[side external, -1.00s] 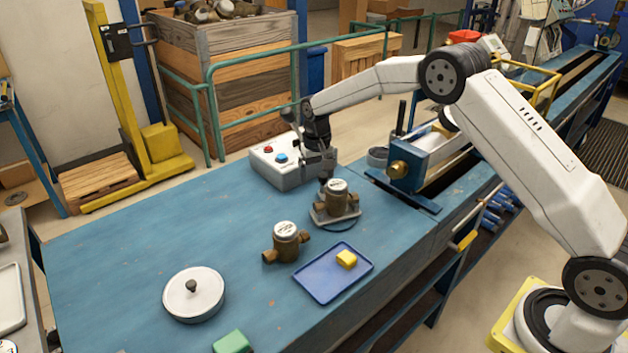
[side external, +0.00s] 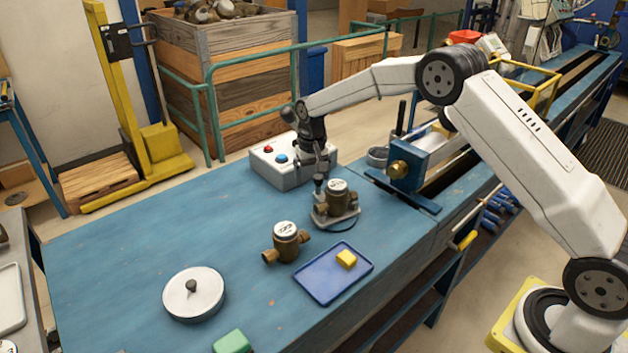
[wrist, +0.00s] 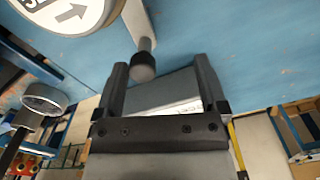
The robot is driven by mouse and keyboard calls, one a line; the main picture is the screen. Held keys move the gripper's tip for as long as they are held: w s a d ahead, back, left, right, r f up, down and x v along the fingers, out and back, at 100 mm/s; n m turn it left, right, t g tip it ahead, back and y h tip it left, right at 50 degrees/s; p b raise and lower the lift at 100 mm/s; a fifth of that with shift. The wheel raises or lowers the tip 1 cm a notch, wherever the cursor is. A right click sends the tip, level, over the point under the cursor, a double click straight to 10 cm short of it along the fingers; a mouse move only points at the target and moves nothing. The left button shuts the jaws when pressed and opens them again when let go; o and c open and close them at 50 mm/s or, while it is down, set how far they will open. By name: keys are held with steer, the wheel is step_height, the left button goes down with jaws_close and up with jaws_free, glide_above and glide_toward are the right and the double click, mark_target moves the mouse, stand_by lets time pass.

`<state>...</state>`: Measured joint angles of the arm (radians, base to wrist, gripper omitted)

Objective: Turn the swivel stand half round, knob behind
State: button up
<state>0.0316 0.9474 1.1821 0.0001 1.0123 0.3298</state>
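The swivel stand (side external: 347,220) is a small grey plate on the blue bench, with a brass meter (side external: 339,199) upright on it. The meter's white dial (wrist: 68,12) fills the upper left of the wrist view. A dark round knob (wrist: 143,66) on a light post shows beside the meter. My gripper (side external: 320,180) is low at the stand's far left side, pointing down. In the wrist view my gripper (wrist: 160,72) has its fingers apart, with the knob between the tips, closer to the left finger. I cannot tell whether that finger touches it.
A grey box (side external: 272,168) with red and blue buttons stands just behind my gripper. A second brass meter (side external: 286,240), a blue tray (side external: 318,284) with a yellow block, and a white round lid (side external: 180,300) lie in front. A blue clamp fixture (side external: 409,170) is at right.

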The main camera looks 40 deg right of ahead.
steer(key=shift+o, duration=0.6)
steer(key=shift+r, duration=0.15)
steer(key=shift+r, duration=2.65)
steer(key=shift+s+d+r+n, duration=0.1)
steer(key=shift+d+r+n, duration=0.4)
steer(key=shift+r+n, duration=0.2)
steer(key=shift+s+d+r+n, duration=0.1)
steer(key=shift+d+r+n, duration=0.4)
steer(key=shift+n, duration=0.3)
steer(key=shift+f, duration=0.1)
steer(key=shift+f, duration=2.75)
steer(key=shift+f, duration=1.15)
